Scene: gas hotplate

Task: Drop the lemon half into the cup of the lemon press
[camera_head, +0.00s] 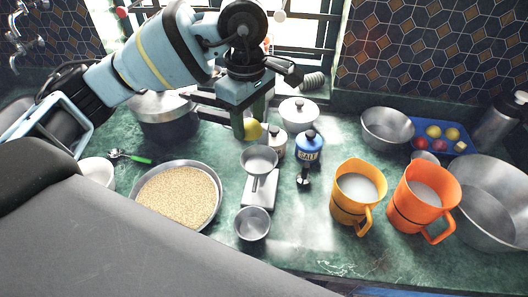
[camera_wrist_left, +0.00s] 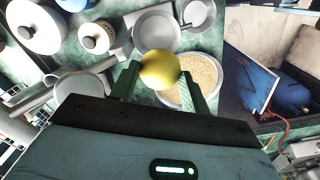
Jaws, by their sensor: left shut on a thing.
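My left gripper (camera_head: 252,122) is shut on the yellow lemon half (camera_head: 251,129). The lemon half also shows between the two green fingers in the left wrist view (camera_wrist_left: 160,68). The lemon press (camera_head: 260,190) stands on the counter with its round grey cup (camera_head: 259,158) on top. The lemon is held above the counter, just behind and slightly left of the cup in the head view. In the wrist view the lemon covers the near edge of the cup (camera_wrist_left: 156,30). My right gripper is not in view.
A small metal bowl (camera_head: 252,224) stands in front of the press. A wide pan of grain (camera_head: 180,196) is to the left. A blue salt jar (camera_head: 309,145) is close on the right, with yellow (camera_head: 356,190) and orange (camera_head: 424,197) jugs beyond. A lidded white pot (camera_head: 299,112) stands behind.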

